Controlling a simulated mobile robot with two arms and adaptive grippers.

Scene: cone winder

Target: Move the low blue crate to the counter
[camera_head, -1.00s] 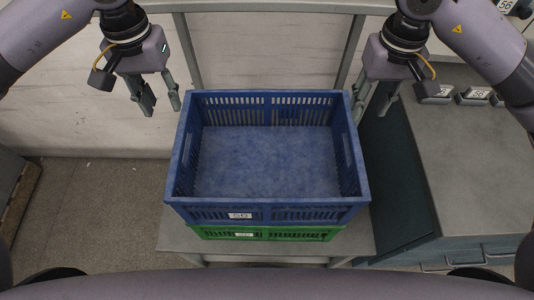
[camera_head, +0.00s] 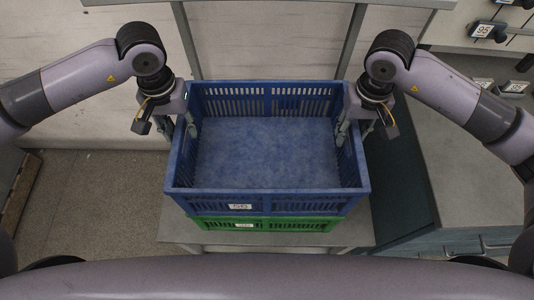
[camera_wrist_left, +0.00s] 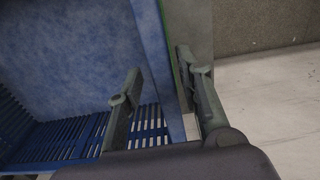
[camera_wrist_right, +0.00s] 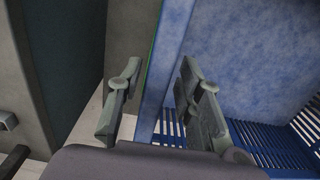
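The low blue crate (camera_head: 266,207) is empty and sits on top of a green crate (camera_head: 290,224) on a small grey stand. My left gripper (camera_head: 180,130) is at the crate's left wall. In the left wrist view its fingers (camera_wrist_left: 160,95) are apart, one inside and one outside the wall. My right gripper (camera_head: 354,132) is at the right wall; in the right wrist view its open fingers (camera_wrist_right: 158,90) also straddle the wall. No clear contact with the walls shows. The counter (camera_head: 425,170) is at the right, grey-topped with a dark side.
The grey stand (camera_head: 190,232) carries both crates. A metal frame (camera_head: 190,40) with uprights stands behind them. Small numbered devices (camera_head: 487,31) are at the back right. The counter's near top is clear. Open floor (camera_head: 95,205) lies to the left.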

